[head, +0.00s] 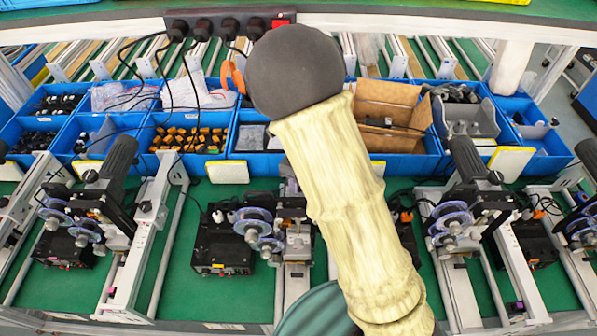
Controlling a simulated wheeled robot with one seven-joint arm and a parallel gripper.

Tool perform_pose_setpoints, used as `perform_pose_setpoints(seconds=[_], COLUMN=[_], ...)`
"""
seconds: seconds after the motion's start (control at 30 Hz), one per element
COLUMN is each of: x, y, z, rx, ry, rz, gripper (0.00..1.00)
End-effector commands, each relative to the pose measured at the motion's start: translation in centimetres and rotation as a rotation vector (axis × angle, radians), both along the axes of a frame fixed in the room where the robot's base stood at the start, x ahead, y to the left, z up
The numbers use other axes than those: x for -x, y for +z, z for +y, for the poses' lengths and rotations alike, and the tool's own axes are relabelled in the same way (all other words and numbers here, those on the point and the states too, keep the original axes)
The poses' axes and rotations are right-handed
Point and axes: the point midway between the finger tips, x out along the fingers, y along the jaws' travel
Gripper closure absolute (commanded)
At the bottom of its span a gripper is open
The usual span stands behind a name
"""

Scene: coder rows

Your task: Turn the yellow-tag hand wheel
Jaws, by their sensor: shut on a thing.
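I cannot make out a yellow-tag hand wheel in the head view. The coder machines carry bluish discs, such as the pair on the middle coder (258,228) and the pair on the coder to its right (450,222). No yellow tag shows clearly on these discs. A pale, bamboo-like link with a dark grey ball end, which looks like part of my arm, crosses the middle of the view and hides part of the bench behind it. My gripper does not show, so its place relative to any wheel is hidden.
Blue bins (192,140) with small parts line the back of the green bench (140,280). Yellow-edged white pads (228,172) stand before them. Metal rails (150,235) run front to back between coders. Black cables hang from a socket strip (228,27).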

Motion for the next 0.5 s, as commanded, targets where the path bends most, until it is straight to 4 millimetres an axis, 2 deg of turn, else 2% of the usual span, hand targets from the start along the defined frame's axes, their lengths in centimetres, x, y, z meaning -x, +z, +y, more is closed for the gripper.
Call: perform_pose_setpoints(seconds=[0.2, 0.5], x=[-0.01, -0.01], y=[0.07, -0.05], z=[-0.11, -0.08], rx=[0.001, 0.001], ry=[-0.087, -0.114], rz=[0.0, 0.0], gripper=[0.83, 0.83])
